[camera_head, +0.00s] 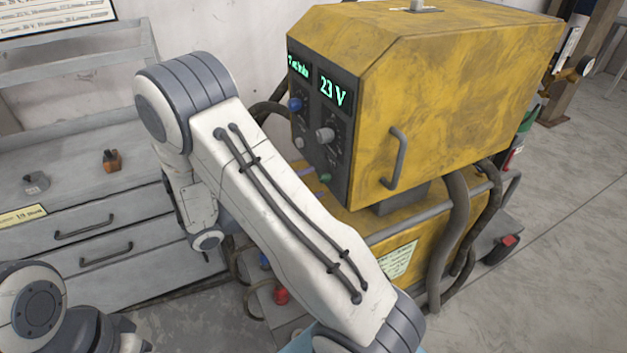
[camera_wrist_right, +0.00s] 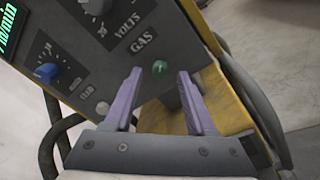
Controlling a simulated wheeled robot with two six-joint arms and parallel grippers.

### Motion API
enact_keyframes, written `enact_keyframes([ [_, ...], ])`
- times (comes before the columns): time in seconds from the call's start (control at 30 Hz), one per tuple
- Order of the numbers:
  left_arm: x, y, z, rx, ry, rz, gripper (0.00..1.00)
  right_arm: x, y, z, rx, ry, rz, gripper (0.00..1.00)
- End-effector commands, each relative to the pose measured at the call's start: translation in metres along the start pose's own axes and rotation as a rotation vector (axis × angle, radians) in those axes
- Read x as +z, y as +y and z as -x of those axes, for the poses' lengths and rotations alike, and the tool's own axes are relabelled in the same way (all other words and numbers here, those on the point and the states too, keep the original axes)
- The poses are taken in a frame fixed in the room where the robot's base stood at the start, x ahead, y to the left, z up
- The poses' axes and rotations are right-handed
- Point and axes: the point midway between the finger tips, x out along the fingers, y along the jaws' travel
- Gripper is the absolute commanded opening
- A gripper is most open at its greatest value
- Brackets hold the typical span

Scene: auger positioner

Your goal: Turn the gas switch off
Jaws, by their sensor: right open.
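The gas switch (camera_wrist_right: 160,68) is a small green knob under the word GAS on the dark panel of the yellow welding machine (camera_head: 450,90). In the head view the green switch (camera_head: 326,177) sits low on the panel. My right gripper (camera_wrist_right: 159,74) is open. Its two purple fingers point at the panel, one on each side of the switch, with gaps to it. I cannot tell whether they touch the panel. In the head view my right arm hides most of this gripper. My left arm shows at the lower left, but its gripper is out of view.
Above the switch are a grey volts knob (camera_head: 325,134), a blue knob (camera_head: 295,104) and lit displays, one reading 23 V (camera_head: 333,92). A handle (camera_head: 396,158) and thick hoses (camera_head: 455,235) are on the machine's side. A grey drawer cabinet (camera_head: 75,205) stands left.

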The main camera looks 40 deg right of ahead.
Motion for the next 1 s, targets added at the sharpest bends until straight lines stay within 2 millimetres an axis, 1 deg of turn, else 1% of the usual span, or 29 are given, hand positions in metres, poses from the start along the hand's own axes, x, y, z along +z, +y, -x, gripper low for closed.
enact_keyframes([
  [0.03, 0.0, 0.0, 0.001, 0.0, 0.0, 0.0, 1.0, 0.001, 0.0, -0.007, -0.003, -0.002, 0.001, 0.56],
  [0.1, 0.0, 0.0, 0.002, 0.0, 0.0, 0.0, 1.0, 0.001, 0.0, -0.013, -0.002, -0.001, 0.001, 0.56],
  [0.2, 0.0, 0.0, 0.002, 0.0, 0.0, 0.0, 1.0, 0.0, 0.0, -0.018, -0.002, -0.001, 0.001, 0.56],
  [0.47, 0.0, 0.0, 0.002, 0.0, 0.0, 0.0, 1.0, 0.0, 0.0, -0.019, -0.001, 0.001, 0.001, 0.56],
  [0.5, 0.0, 0.0, 0.002, 0.0, 0.0, 0.0, 1.0, 0.0, 0.0, -0.019, -0.001, 0.001, 0.001, 0.49],
  [0.57, 0.0, 0.0, 0.002, 0.0, 0.0, 0.0, 1.0, 0.0, 0.0, -0.019, -0.001, 0.001, 0.001, 0.26],
  [0.6, 0.0, 0.0, 0.002, 0.0, 0.0, 0.0, 1.0, 0.0, 0.0, -0.019, -0.001, 0.001, 0.001, 0.1],
  [0.63, 0.0, 0.0, 0.002, 0.0, 0.0, 0.0, 1.0, 0.0, 0.0, -0.019, -0.001, 0.001, 0.001, 0.0],
  [0.87, 0.0, 0.0, 0.003, 0.0, 0.0, 0.0, 1.0, 0.0, 0.0, -0.019, -0.001, 0.001, 0.006, 0.0],
  [1.0, 0.0, 0.001, 0.008, 0.0, 0.0, 0.0, 1.0, 0.001, 0.001, -0.018, -0.003, 0.003, 0.033, 0.0],
])
